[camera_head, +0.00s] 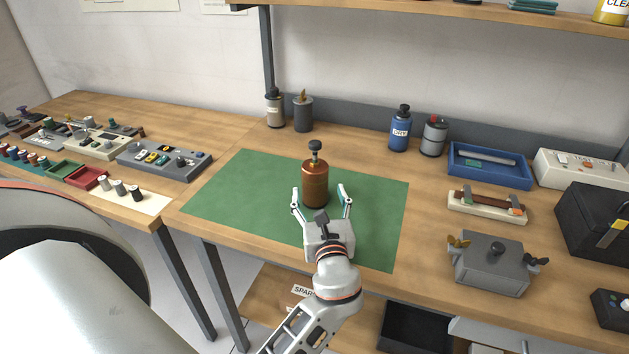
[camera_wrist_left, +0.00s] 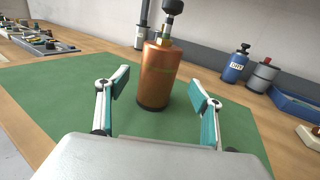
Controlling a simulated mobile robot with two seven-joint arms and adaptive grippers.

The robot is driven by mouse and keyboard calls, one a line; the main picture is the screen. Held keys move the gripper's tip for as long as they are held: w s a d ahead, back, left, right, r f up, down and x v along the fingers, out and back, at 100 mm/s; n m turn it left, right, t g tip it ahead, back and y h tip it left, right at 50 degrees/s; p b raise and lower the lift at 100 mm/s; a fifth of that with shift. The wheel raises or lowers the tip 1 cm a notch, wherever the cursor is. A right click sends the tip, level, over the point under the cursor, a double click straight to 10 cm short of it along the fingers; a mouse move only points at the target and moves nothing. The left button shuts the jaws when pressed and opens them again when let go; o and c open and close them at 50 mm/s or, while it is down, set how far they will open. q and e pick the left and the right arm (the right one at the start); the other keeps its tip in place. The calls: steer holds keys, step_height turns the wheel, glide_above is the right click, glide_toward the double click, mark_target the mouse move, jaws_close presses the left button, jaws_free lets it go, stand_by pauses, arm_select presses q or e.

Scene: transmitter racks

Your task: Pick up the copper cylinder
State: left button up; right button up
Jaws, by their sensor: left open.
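The copper cylinder (camera_head: 315,184) stands upright on the green mat (camera_head: 240,186), with a dark knob and a brass fitting on top. My left gripper (camera_head: 321,196) is open in front of it, its two fingers pointing at the cylinder from either side. In the left wrist view the copper cylinder (camera_wrist_left: 157,76) stands just beyond and between the open fingers (camera_wrist_left: 159,88), and I see no contact. The cylinder's lower edge shows above the mat in that view. My right gripper is not in view.
A blue bottle (camera_head: 400,131) and a grey canister (camera_head: 433,138) stand behind the mat to the right. Two small canisters (camera_head: 274,110) stand at the back left. A blue tray (camera_head: 488,167) and a grey box (camera_head: 490,264) lie right. The mat around the cylinder is clear.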

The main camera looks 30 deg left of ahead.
arm_select(q)
steer(key=shift+p+x, duration=0.35)
steer(key=shift+x, duration=2.85)
steer(key=shift+s+a, duration=0.1)
steer(key=shift+s, duration=0.05)
steer(key=c, duration=1.6)
